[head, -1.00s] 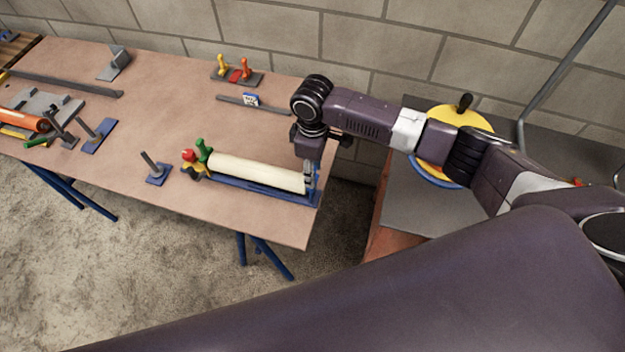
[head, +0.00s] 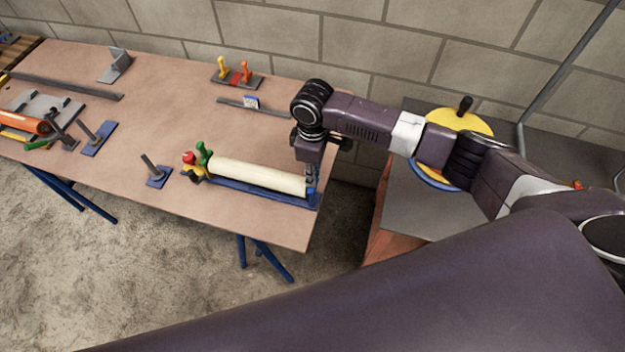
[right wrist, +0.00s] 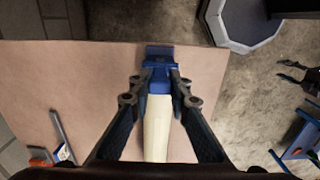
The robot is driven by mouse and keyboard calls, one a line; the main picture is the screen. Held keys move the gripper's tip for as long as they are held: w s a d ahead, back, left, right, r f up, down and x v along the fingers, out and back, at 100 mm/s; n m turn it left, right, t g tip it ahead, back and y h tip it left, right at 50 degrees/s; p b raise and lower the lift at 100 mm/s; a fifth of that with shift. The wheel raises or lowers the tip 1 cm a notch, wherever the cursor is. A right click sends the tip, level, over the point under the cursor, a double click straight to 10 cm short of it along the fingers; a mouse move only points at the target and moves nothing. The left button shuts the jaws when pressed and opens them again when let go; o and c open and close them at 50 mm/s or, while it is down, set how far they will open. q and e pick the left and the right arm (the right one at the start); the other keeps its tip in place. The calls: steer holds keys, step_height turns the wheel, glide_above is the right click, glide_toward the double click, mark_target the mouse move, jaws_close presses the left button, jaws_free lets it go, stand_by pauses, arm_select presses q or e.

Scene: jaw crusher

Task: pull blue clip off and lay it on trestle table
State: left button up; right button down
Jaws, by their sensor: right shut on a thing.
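The blue clip (right wrist: 157,74) sits at the right end of a cream roller (head: 255,175), which lies along a blue cradle (head: 262,192) on the trestle table (head: 220,217). My right gripper (head: 310,181) points down at that end. In the right wrist view, its fingertips (right wrist: 160,77) are shut on the clip, one on each side, with the cream roller (right wrist: 157,125) running back between the fingers. In the head view the clip is small and mostly covered by the fingers.
Red and green knobs (head: 204,150) stand at the roller's left end. A small blue post stand (head: 157,177) is further left. A grey bar (head: 262,109) and a plate with yellow and orange pegs (head: 236,79) lie behind. The table's front middle is bare.

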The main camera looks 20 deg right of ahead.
steer(key=shift+r+p, duration=0.65)
steer(key=shift+r, duration=0.4)
steer(key=shift+r+p, duration=0.55)
steer(key=shift+p, duration=0.1)
steer(key=shift+r+p, duration=1.05)
steer(key=shift+r, duration=0.4)
steer(key=shift+f, duration=0.1)
